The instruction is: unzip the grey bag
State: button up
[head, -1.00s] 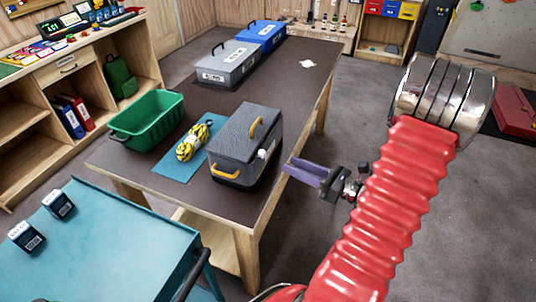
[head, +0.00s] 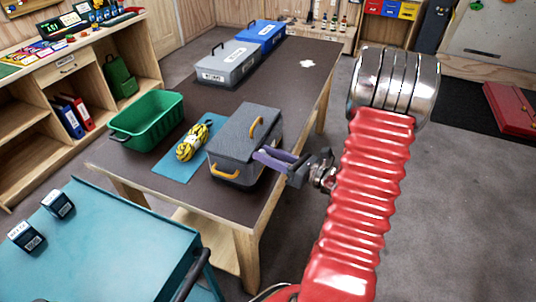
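The grey bag (head: 231,135) is a boxy case with a dark lower part, standing on the brown table near its front right corner. My gripper (head: 261,154), with purple fingers, reaches in from the right at the bag's right side. The two fingers look parted. The fingertips cover the spot of the small white tab on that side, so the tab is hidden. I cannot tell whether they touch it.
A yellow and black rope bundle (head: 193,142) lies on a blue mat (head: 175,172) left of the bag, beside a green bin (head: 150,120). A grey box (head: 225,64) and a blue box (head: 259,36) stand at the table's far end. A teal cart (head: 120,245) stands in front.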

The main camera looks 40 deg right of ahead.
grip_shut()
dwell(0.5)
jog(key=shift+w, duration=0.1)
